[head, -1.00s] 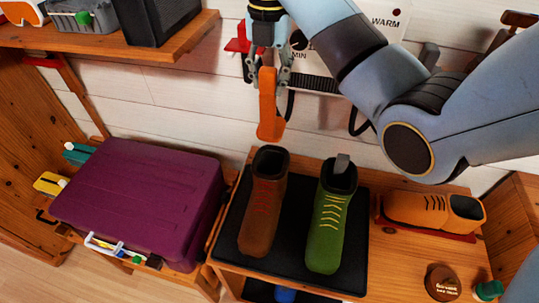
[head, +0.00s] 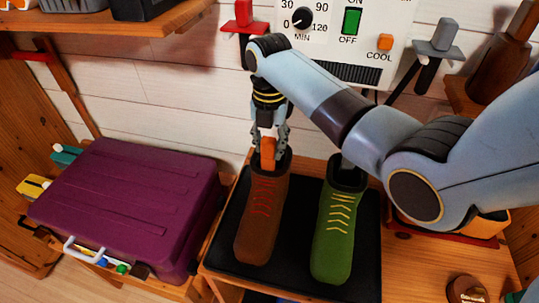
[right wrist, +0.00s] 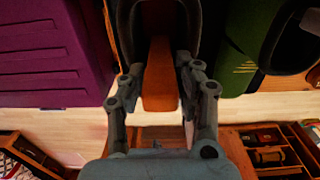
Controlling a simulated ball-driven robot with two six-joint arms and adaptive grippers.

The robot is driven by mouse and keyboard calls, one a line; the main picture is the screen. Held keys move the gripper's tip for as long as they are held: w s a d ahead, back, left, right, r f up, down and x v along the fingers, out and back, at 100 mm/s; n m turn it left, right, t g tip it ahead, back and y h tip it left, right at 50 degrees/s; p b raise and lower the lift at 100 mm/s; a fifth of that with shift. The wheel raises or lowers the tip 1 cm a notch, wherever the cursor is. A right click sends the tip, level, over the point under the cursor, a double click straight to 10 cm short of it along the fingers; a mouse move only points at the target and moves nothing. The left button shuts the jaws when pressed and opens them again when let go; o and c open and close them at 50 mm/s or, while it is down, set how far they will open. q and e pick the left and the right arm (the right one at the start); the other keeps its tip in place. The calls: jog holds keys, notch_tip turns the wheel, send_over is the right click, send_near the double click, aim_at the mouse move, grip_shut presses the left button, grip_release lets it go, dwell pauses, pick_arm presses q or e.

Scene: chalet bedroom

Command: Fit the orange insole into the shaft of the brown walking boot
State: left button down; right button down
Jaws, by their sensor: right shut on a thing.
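The brown walking boot (head: 262,218) with red laces stands upright on a black mat (head: 292,240). My right gripper (head: 268,146) is directly above its shaft opening, pointing down. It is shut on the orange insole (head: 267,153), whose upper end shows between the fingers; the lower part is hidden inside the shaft. In the right wrist view the insole (right wrist: 161,80) runs from between the fingers of the gripper (right wrist: 158,92) into the dark boot opening (right wrist: 140,30). How deep its tip sits cannot be seen. My left gripper is not in view.
A green boot (head: 335,225) stands close on the right of the brown one. A purple case (head: 125,205) lies to the left. A white control panel (head: 345,30) is on the wall behind. An orange shoe (head: 480,226) is partly hidden behind my right arm.

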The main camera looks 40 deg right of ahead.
jog(key=shift+f, duration=1.8)
jog(key=c, duration=0.9)
grip_release()
jog(key=shift+f, duration=0.15)
notch_tip(320, 180, up, 12)
jog(key=shift+r, duration=0.2)
